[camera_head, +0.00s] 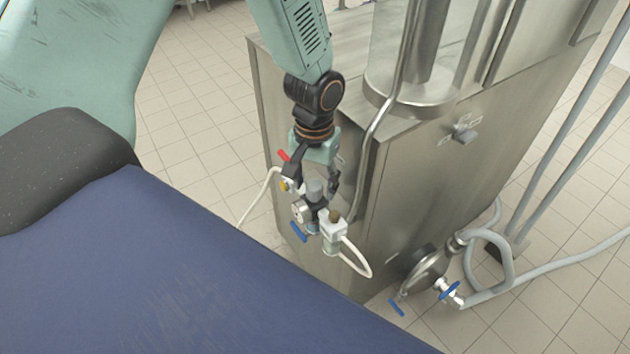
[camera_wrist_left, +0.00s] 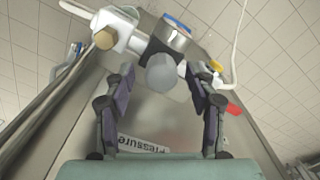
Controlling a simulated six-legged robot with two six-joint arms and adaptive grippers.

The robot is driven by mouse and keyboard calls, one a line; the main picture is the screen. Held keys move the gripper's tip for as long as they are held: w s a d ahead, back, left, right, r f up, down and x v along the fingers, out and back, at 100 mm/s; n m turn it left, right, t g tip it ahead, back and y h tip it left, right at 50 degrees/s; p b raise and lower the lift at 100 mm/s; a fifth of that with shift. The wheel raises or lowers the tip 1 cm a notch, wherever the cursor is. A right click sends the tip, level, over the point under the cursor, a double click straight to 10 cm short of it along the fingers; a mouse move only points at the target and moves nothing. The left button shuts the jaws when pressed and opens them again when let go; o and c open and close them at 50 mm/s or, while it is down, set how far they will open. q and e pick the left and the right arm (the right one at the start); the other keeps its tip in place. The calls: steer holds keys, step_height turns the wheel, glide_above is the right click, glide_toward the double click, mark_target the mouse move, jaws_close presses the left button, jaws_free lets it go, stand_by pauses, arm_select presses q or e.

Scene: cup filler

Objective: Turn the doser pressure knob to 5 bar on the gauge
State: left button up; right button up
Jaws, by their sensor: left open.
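The doser pressure knob (camera_head: 314,188) is a grey cylinder on top of the regulator at the machine's side. In the left wrist view the knob (camera_wrist_left: 161,73) sits between the fingertips, with a gap to each side. My left gripper (camera_head: 314,184) is open around or just above the knob; it also shows in the left wrist view (camera_wrist_left: 162,82). The gauge (camera_head: 298,212) is a small round dial on the regulator; its reading is too small to tell. A "Pressure" label (camera_wrist_left: 144,145) shows on the panel between the fingers. My right gripper is not in view.
The steel machine (camera_head: 430,180) stands right beside the regulator. A red lever (camera_head: 283,155), a blue handle (camera_head: 299,232) and a white hose (camera_head: 357,262) lie close around the gripper. A blue surface (camera_head: 170,270) fills the lower left.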

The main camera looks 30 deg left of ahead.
arm_select(q)
steer(key=shift+w+a+f, duration=0.15)
steer(key=shift+c, duration=1.1)
steer(key=c, duration=0.9)
steer(key=shift+p, duration=0.3)
steer(key=shift+c, duration=0.2)
steer(key=m+p, duration=0.2)
steer(key=p, duration=0.1)
steer(key=shift+r+m, duration=0.3)
steer(key=shift+m, duration=0.1)
steer(key=shift+m+p, duration=1)
steer(key=shift+p, duration=0.15)
steer(key=shift+w+f+m+p, duration=0.1)
steer(key=shift+f+m+p, duration=0.05)
steer(key=shift+m+p, duration=0.55)
steer(key=shift+m, duration=0.3)
